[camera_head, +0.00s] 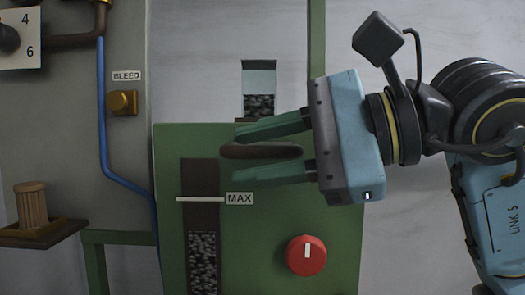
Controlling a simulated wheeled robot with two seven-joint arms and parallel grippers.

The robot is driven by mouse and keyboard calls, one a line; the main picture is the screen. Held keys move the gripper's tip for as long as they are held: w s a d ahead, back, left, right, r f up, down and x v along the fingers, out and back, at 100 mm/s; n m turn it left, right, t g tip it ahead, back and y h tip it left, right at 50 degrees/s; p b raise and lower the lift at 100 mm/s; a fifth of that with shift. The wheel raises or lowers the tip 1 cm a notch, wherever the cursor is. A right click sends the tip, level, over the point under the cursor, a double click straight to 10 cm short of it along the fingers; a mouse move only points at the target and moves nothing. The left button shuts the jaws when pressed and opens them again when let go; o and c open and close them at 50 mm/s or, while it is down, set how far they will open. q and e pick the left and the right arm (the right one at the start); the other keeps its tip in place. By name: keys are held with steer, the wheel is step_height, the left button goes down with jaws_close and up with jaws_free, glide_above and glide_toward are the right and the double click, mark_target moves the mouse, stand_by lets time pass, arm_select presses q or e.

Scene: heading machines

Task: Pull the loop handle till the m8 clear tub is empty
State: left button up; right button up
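My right gripper (236,157) comes in from the right in front of the green panel (170,145). Its two green fingers are spread apart. A dark brown rounded bar, which looks like the loop handle (260,152), lies between them, with gaps to both fingers visible. A small pale box (260,75) with dark grey pieces inside stands behind the panel's top edge. It may be the clear tub, but no m8 label is readable. A tall slot (203,262) in the panel shows grey pieces below a white MAX line (200,199). My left gripper is not in view.
A red knob (306,256) sits on the panel below my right gripper. At the left are a grey cabinet with a brass BLEED button (123,102), a blue pipe (102,110), a numbered dial (18,38) and a wooden peg (32,206) on a brown shelf.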

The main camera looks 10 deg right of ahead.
steer(key=shift+w, duration=0.1)
steer(key=shift+d, duration=0.1)
steer(key=b+v, duration=0.3)
steer(key=v, duration=1)
